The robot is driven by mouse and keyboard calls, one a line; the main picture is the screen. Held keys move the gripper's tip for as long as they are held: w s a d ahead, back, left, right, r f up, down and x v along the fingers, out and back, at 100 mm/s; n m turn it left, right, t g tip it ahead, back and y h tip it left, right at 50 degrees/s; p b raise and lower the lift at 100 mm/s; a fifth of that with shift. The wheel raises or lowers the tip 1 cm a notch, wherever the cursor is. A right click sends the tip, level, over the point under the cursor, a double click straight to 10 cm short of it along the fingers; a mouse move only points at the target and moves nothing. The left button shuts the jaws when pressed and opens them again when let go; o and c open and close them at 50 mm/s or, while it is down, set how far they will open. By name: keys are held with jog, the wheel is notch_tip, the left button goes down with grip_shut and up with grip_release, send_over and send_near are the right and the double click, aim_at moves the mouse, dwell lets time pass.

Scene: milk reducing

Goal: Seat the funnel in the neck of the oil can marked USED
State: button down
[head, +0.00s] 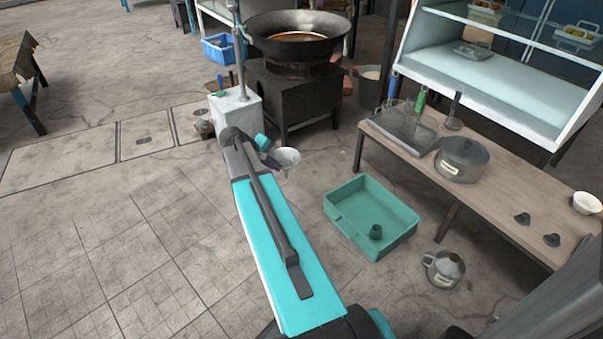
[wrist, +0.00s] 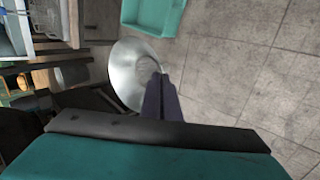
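The funnel (head: 287,157) is pale metal with a wide bowl. It hangs in the air at the tip of my gripper (head: 270,158), well above the floor. In the wrist view the funnel (wrist: 130,68) fills the upper middle, and my gripper's dark fingers (wrist: 160,92) are shut on its edge. Its spout is not clearly seen. A grey metal can (head: 444,268) with a side handle and a small label stands upright on the floor at lower right, well apart from the funnel. It looks like the oil can; its label is too small to read.
A wooden table (head: 500,205) with a lidded pot (head: 461,160) stands at right. A wok (head: 297,35) sits on a dark stove behind. The tiled floor at left is clear.

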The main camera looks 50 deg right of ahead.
jog(key=w+a+r+n+t, duration=0.1)
jog(key=a+r, duration=0.6)
jog(key=a, duration=0.7)
jog(key=w+a+r+n+t, duration=0.2)
jog(key=a+r, duration=0.5)
jog(key=a, duration=0.8)
jog(key=w+a+r+n+t+y, duration=0.1)
jog(key=w+a+r+n, duration=0.2)
jog(key=a+r, duration=0.5)
jog(key=a+n, duration=0.1)
jog(key=a, duration=0.6)
jog(key=shift+w, duration=0.3)
jog(key=shift+a, duration=0.15)
